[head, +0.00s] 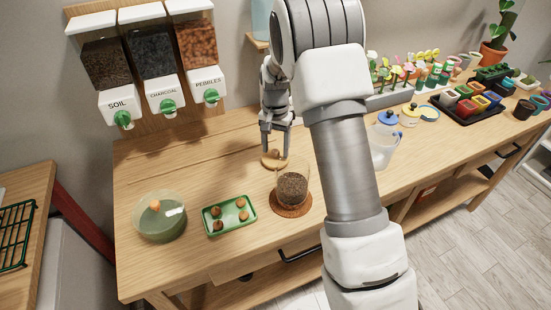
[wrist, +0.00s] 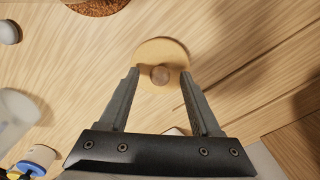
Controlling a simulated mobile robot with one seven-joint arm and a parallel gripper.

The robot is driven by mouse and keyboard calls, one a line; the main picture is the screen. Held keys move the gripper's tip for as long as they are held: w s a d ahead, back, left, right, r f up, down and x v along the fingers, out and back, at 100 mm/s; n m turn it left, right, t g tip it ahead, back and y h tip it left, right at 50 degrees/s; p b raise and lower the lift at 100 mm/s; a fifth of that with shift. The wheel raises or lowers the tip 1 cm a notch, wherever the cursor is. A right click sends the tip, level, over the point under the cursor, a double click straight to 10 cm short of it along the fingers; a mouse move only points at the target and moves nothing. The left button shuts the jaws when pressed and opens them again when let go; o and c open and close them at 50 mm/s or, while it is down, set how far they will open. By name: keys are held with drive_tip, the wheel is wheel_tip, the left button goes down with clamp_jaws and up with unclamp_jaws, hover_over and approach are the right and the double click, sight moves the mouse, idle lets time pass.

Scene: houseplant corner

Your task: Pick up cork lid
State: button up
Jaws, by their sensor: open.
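The cork lid (head: 270,161) is a flat tan disc with a round brown knob, lying on the wooden table behind the glass jar. In the wrist view the lid (wrist: 178,55) lies just beyond the fingertips, its knob between the lines of the two fingers. My gripper (head: 273,152) points down over the lid with its fingers apart and nothing held; it also shows in the wrist view (wrist: 160,76). I cannot tell whether the fingertips touch the lid.
A glass jar of dark soil (head: 292,188) stands on a cork mat (head: 291,210) in front of the lid. A green tray (head: 228,228) with several brown balls and a glass bowl (head: 160,232) are at the left. A clear jug (head: 384,150) stands at the right. Dispensers (head: 165,100) hang behind.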

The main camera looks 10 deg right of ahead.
clamp_jaws()
drive_tip(key=shift+r, duration=0.2)
